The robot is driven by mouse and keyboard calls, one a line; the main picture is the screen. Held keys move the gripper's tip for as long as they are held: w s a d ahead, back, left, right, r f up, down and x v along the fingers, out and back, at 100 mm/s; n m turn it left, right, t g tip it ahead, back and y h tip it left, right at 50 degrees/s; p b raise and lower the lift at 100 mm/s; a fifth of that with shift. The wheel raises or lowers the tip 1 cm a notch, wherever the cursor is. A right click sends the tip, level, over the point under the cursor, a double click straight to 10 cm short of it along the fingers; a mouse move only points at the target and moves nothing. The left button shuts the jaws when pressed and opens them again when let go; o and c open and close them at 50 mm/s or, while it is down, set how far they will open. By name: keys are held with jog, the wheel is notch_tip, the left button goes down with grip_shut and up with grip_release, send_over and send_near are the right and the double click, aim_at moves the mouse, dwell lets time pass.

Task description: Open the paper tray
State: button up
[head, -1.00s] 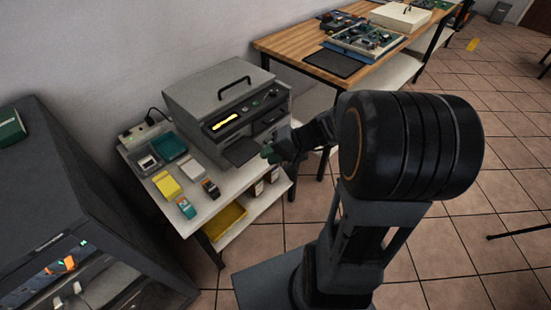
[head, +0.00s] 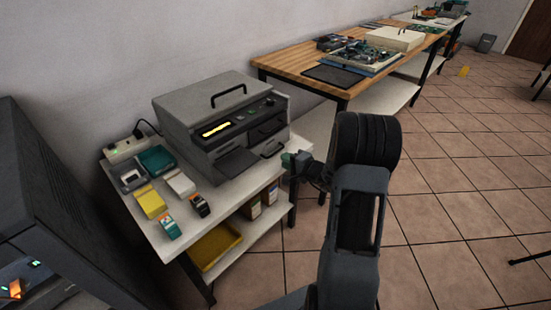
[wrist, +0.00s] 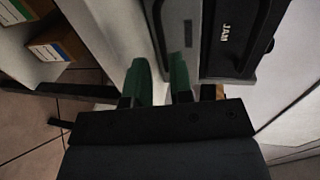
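The grey printer-like machine (head: 225,125) stands on a white table with its front toward the lower right. A dark flat tray (head: 238,162) sticks out low on its front, and a drawer front with a handle (head: 272,150) is to its right. I cannot tell which is the paper tray. My gripper (head: 290,160) is by the machine's front right corner. In the wrist view its two green fingers (wrist: 158,80) are apart with nothing seen between them, close to a grey front panel (wrist: 183,28). A dark panel marked "JAM" (wrist: 230,40) is beside it. Contact is unclear.
Small boxes and devices, including a yellow one (head: 151,202), lie left of the machine. A yellow bin (head: 215,245) is on the shelf below. A wooden bench (head: 300,68) stands behind. Tiled floor (head: 450,200) is open at right.

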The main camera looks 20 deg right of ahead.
aim_at(276, 162)
jog(key=shift+b+x, duration=0.3)
jog(key=shift+x, duration=2.65)
grip_shut()
